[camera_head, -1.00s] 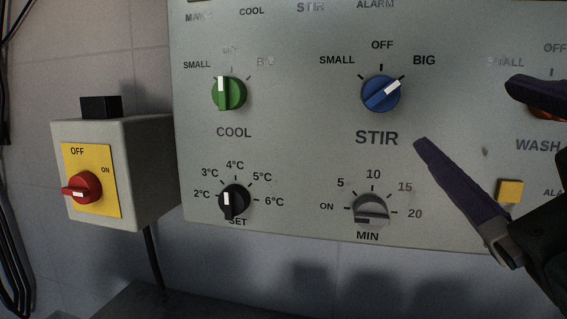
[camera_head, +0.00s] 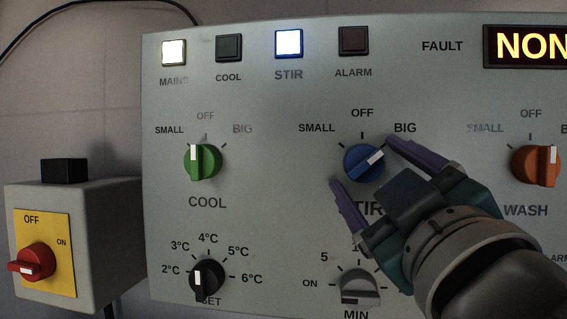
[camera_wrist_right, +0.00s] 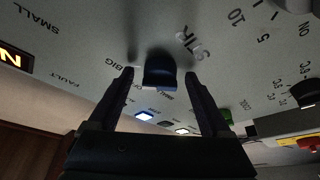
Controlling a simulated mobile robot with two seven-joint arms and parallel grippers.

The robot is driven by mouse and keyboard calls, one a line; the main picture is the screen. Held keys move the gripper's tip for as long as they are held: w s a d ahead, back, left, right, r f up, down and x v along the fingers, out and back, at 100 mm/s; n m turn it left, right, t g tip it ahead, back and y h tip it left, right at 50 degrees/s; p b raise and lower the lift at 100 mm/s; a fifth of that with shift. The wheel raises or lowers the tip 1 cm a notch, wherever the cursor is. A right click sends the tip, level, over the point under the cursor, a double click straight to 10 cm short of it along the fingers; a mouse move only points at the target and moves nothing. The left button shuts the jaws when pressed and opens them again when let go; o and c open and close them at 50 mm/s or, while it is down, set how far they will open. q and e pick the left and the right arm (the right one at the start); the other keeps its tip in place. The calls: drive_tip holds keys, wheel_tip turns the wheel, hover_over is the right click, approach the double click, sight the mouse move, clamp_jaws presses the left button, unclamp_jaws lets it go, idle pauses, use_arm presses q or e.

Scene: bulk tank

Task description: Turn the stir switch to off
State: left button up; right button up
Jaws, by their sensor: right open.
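The blue stir switch (camera_head: 364,162) is on the grey panel, with its white pointer turned up and right toward BIG. OFF is marked straight above it and SMALL to its upper left. My right gripper (camera_head: 366,166) is open, with one purple finger to the lower left of the knob and the other to its upper right. In the right wrist view the blue knob (camera_wrist_right: 159,72) sits between the two dark fingertips, with a gap visible on each side. Contact with the knob is not visible. The STIR lamp (camera_head: 289,43) is lit blue-white. My left gripper is not in view.
The green cool switch (camera_head: 203,161) is to the left and the orange wash switch (camera_head: 537,164) to the right. The black set knob (camera_head: 207,279) and grey minute knob (camera_head: 360,287) are below. A red main switch (camera_head: 36,262) is on a box at left. The display (camera_head: 528,46) reads NON, cut off.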

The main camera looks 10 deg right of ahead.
drive_tip(key=shift+w, duration=0.1)
clamp_jaws()
idle(0.7)
